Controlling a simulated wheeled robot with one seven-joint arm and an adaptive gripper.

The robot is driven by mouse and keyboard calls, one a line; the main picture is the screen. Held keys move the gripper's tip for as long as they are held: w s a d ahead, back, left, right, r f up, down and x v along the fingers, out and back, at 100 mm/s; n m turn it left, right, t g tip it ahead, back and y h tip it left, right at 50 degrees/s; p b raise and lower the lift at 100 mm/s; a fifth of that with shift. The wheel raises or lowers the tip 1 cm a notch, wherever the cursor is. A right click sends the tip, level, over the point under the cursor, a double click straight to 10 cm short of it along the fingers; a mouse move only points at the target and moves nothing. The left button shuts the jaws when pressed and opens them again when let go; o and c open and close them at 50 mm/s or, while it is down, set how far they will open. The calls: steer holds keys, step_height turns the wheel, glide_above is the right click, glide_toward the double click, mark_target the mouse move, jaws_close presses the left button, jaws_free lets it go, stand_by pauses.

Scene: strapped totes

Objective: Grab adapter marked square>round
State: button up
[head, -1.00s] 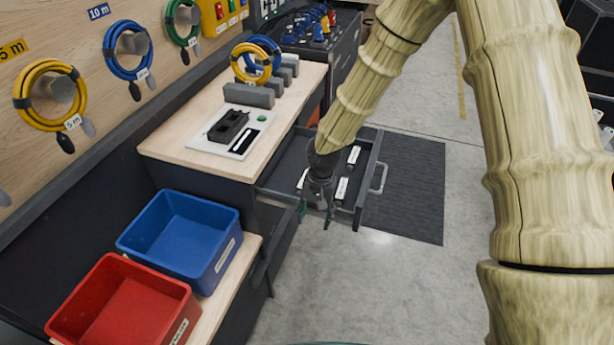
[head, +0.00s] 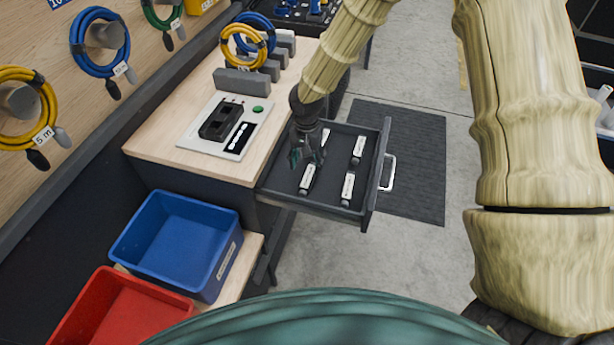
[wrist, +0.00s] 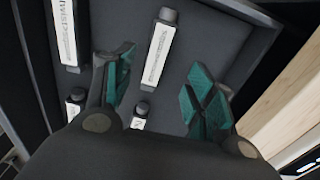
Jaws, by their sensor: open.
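Several dark adapters with white labels lie in an open grey drawer (head: 270,187). In the head view, one adapter (head: 307,178) is just in front of my gripper (head: 307,156), one (head: 348,188) is front right, one (head: 359,149) is back right, and one is partly hidden behind the gripper. In the wrist view, my gripper (wrist: 165,85) is open and empty, with teal fingertips apart. A labelled adapter (wrist: 159,50) lies beyond the gap between them; its small text is too blurred to read surely. An adapter at left (wrist: 69,32) has a label beginning "Twist". Two more are partly covered by the gripper.
The wooden bench top (head: 180,130) beside the drawer carries a white panel (head: 232,126) with a black fixture and green button, and coiled cables on grey stands. A blue bin (head: 180,245) and a red bin (head: 115,315) stand lower left. The drawer walls surround the adapters.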

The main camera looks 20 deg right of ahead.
mark_target(308, 176)
steer(key=shift+d+f, duration=0.1)
steer(key=shift+f, duration=0.7)
steer(key=shift+s+f+p, duration=0.1)
steer(key=shift+f+p, duration=0.45)
steer(key=shift+f, duration=0.1)
steer(key=shift+d+f+p, duration=0.1)
steer(key=shift+f+p, duration=0.6)
steer(key=shift+f, duration=1.4)
steer(key=c, duration=1.2)
